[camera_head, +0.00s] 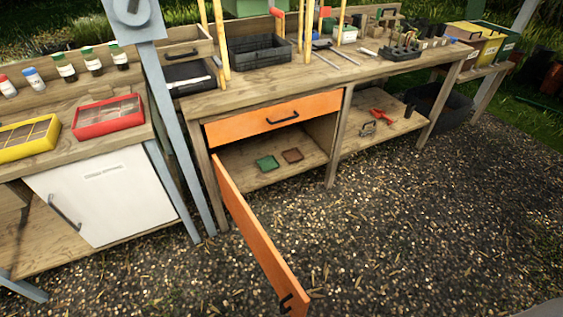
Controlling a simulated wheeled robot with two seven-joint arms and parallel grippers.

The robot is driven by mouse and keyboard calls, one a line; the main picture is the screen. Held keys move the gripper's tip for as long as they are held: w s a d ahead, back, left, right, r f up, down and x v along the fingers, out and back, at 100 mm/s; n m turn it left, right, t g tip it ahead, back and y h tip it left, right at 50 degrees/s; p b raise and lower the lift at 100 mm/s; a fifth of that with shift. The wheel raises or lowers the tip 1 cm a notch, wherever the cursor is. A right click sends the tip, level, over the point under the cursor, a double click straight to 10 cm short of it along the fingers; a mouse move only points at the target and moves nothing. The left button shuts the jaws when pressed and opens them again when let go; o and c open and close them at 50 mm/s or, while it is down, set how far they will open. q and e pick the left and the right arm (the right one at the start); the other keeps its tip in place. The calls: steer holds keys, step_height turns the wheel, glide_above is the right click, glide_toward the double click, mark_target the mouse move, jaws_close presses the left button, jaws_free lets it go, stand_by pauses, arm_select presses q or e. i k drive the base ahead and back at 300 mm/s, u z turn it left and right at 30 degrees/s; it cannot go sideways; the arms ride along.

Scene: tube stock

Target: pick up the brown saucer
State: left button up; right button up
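The brown saucer (293,155) is a small square dish. It lies on the wooden shelf (252,178) inside the workbench cupboard, below the orange drawer. A green saucer (267,162) of like shape lies just left of it, with a small gap between them. The cupboard's orange door (258,240) stands open, swung out toward the front. Neither of my grippers is in the head view.
The orange drawer (273,118) above the shelf is shut. A bench post (339,140) stands right of the opening. Red-handled tools (382,115) lie on the right shelf. A white cabinet (105,195) is at left. Gravel (430,220) in front is clear.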

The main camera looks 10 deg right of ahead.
mark_target(293, 155)
steer(key=z, duration=0.15)
steer(key=k, duration=0.2)
steer(key=z, duration=1.05)
steer(key=k, duration=1.15)
steer(key=z, duration=0.9)
steer(key=i, duration=1)
steer(key=u, duration=0.3)
steer(key=i, duration=2.15)
steer(key=u, duration=1.35)
steer(key=i, duration=1.5)
steer(key=u, duration=1)
steer(key=i, duration=0.25)
steer(key=u, duration=0.05)
